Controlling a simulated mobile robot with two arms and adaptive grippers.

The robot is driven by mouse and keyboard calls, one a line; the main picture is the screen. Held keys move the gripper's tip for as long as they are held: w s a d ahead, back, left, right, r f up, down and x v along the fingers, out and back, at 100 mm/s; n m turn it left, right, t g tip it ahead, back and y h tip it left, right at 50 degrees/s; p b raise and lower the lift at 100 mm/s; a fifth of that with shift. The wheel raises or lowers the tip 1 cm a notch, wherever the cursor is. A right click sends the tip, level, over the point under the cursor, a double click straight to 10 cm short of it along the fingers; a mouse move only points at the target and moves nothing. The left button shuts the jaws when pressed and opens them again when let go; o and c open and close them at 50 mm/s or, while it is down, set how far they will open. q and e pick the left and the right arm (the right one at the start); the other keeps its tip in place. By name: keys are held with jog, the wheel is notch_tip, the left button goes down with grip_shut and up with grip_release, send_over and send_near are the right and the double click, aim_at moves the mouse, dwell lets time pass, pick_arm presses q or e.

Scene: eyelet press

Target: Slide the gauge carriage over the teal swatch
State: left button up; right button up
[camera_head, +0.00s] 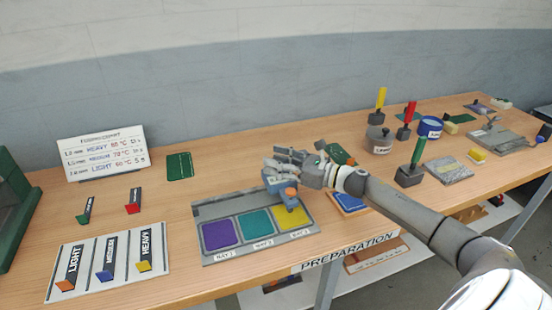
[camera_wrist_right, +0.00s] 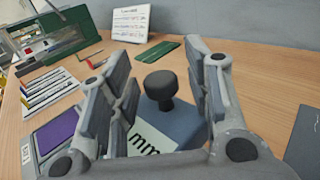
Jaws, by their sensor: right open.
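The gauge carriage (camera_head: 290,198) is a blue-grey block at the yellow swatch (camera_head: 293,219), at the right end of the grey swatch tray (camera_head: 205,255). The teal swatch (camera_head: 255,223) lies in the middle, with the purple swatch (camera_head: 220,235) to its left. In the right wrist view the carriage (camera_wrist_right: 187,123) has a dark knob (camera_wrist_right: 160,86) and a pale label reading "mm". My right gripper (camera_head: 277,172) is over the carriage. Its open fingers (camera_wrist_right: 162,78) stand on either side of the knob, with gaps visible. My left gripper is out of view.
A board of LIGHT, MEDIUM and HEAVY tags (camera_head: 150,287) lies left of the tray. A white sign (camera_head: 102,153) stands behind. Pots and colored-handled tools stand farther right.

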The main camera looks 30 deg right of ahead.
aim_at(284, 195)
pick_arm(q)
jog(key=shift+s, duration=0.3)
pick_arm(e)
jog(key=shift+w+a, duration=0.15)
jog(key=shift+w, duration=0.05)
jog(key=shift+c, duration=0.2)
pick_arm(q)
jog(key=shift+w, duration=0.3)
pick_arm(e)
grip_shut()
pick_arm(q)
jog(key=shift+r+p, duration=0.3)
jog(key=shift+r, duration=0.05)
pick_arm(e)
jog(key=w+a, duration=0.2)
jog(key=a, duration=0.7)
jog(key=shift+w+a, duration=0.1)
jog(key=shift+o, duration=0.2)
grip_release()
jog(key=shift+v, duration=6.05)
